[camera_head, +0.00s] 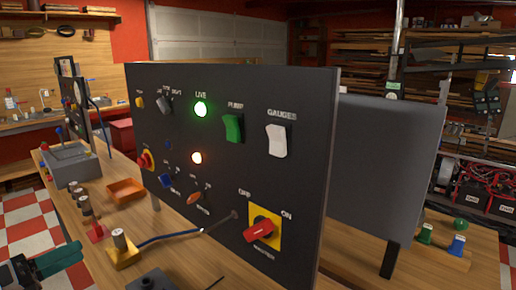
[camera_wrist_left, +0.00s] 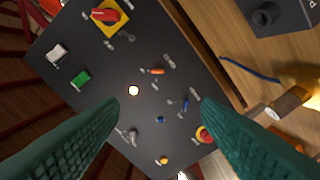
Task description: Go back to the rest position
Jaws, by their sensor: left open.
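My left gripper (camera_head: 58,262) shows at the lower left corner of the head view, over the floor beside the bench. In the left wrist view its two teal fingers (camera_wrist_left: 159,101) are spread wide with nothing between them. Behind them is the black control panel (camera_head: 180,130), which also shows in the left wrist view (camera_wrist_left: 105,90). The gripper is apart from the panel. My right gripper is not in view.
The panel stands on a wooden bench (camera_head: 190,262). It has a lit green lamp (camera_head: 201,109), a lit orange-white lamp (camera_head: 196,158) and a red rotary switch (camera_head: 258,232) on yellow. An orange tray (camera_head: 126,190) and a grey box (camera_head: 70,165) stand at left. Checkered floor is free.

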